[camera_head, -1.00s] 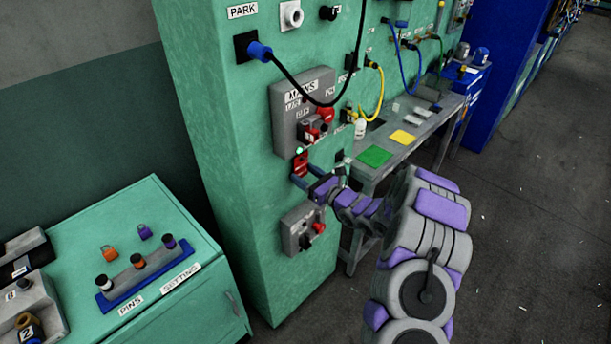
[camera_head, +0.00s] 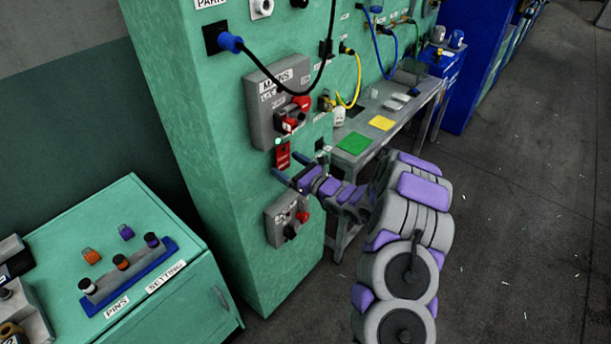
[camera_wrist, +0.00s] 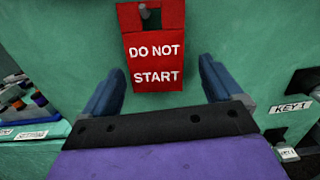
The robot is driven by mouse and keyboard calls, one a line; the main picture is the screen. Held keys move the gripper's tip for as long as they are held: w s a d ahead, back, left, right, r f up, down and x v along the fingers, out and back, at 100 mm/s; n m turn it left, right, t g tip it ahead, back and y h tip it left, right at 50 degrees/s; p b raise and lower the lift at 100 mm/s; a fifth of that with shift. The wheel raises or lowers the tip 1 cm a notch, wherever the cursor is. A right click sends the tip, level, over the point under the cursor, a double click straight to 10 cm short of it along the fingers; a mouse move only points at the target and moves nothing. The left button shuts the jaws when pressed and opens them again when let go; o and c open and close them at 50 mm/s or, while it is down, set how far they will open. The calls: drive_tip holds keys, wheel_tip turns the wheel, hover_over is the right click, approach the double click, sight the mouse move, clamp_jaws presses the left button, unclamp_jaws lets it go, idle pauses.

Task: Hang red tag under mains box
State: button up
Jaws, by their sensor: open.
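The red tag (camera_wrist: 155,55) reads "DO NOT START" in the wrist view and hangs flat against the green panel, with a peg showing at the hole in its top. In the head view the red tag (camera_head: 282,155) hangs just under the grey mains box (camera_head: 258,112). My gripper (camera_head: 286,167) is open at the tag's lower end. In the wrist view the blue fingers of my gripper (camera_wrist: 158,80) stand apart on either side of the tag, with gaps between them and it.
A smaller grey box with red and black knobs (camera_head: 285,218) sits below my gripper. A black cable (camera_head: 284,75) loops across the mains box. The green cabinet with pins (camera_head: 120,262) stands at lower left. A grey bench (camera_head: 362,150) stands to the right.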

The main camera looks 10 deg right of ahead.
drive_tip(key=r+p+v, duration=0.1)
drive_tip(key=p+v, duration=0.2)
drive_tip(key=v, duration=1.4)
drive_tip(key=s+a+r+n+g+y, duration=0.2)
drive_tip(key=a+r+n+g+y, duration=0.15)
drive_tip(key=a+r, duration=0.2)
drive_tip(key=s+a+r+n+g+y, duration=0.25)
drive_tip(key=a+r+n, duration=0.2)
drive_tip(key=a, duration=0.25)
drive_tip(key=s+a+r+n+g+h, duration=0.1)
drive_tip(key=s+a+r+n+g, duration=0.1)
drive_tip(key=s+a+n+g, duration=0.4)
drive_tip(key=s+a+r+n+g+h, duration=0.15)
drive_tip(key=s+a+n+g, duration=0.3)
drive_tip(key=s, duration=0.45)
drive_tip(key=s+d+n+g+h, duration=0.1)
drive_tip(key=s+n+g+h, duration=0.35)
drive_tip(key=s, duration=0.75)
drive_tip(key=s+d+n+t+h, duration=0.2)
drive_tip(key=s+d+n+h, duration=0.1)
drive_tip(key=s+d+h, duration=0.1)
drive_tip(key=s+d+r+n+t+h, duration=0.1)
drive_tip(key=s+d+h, duration=0.3)
drive_tip(key=d, duration=0.5)
drive_tip(key=shift+s+r+n+t+h, duration=0.25)
drive_tip(key=shift+s+n+t+h, duration=0.25)
drive_tip(key=shift+n+h, duration=0.45)
drive_tip(key=shift+w+a, duration=0.1)
